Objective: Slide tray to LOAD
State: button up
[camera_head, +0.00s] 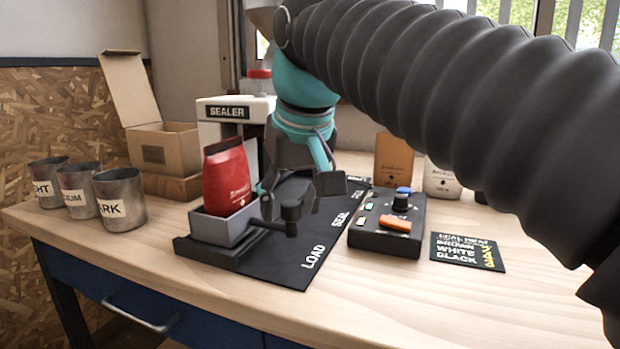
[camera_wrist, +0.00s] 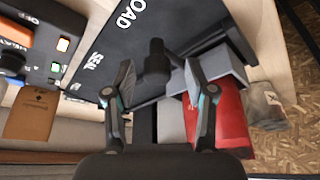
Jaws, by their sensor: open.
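The grey tray (camera_head: 219,229) sits at the near-left end of the black track (camera_head: 283,262), roughly across from the LOAD label (camera_head: 313,257). It holds an upright red bag (camera_head: 227,178). A dark handle (camera_wrist: 155,58) sticks out from the tray's right side. My gripper (camera_head: 296,195) is low over the track beside the tray. In the wrist view, my gripper (camera_wrist: 158,76) is open, one finger on each side of the handle's line. I cannot tell whether a finger touches the handle or tray.
The white sealer (camera_head: 220,112) stands behind the tray. A control box (camera_head: 388,226) with an orange switch sits right of the track, near a black card (camera_head: 467,252). Metal cups (camera_head: 119,197) and an open carton (camera_head: 164,147) stand left. The front right table is clear.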

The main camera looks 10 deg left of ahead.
jog(key=v, duration=1.1)
jog(key=shift+s+r, duration=0.15)
jog(key=shift+r, duration=0.15)
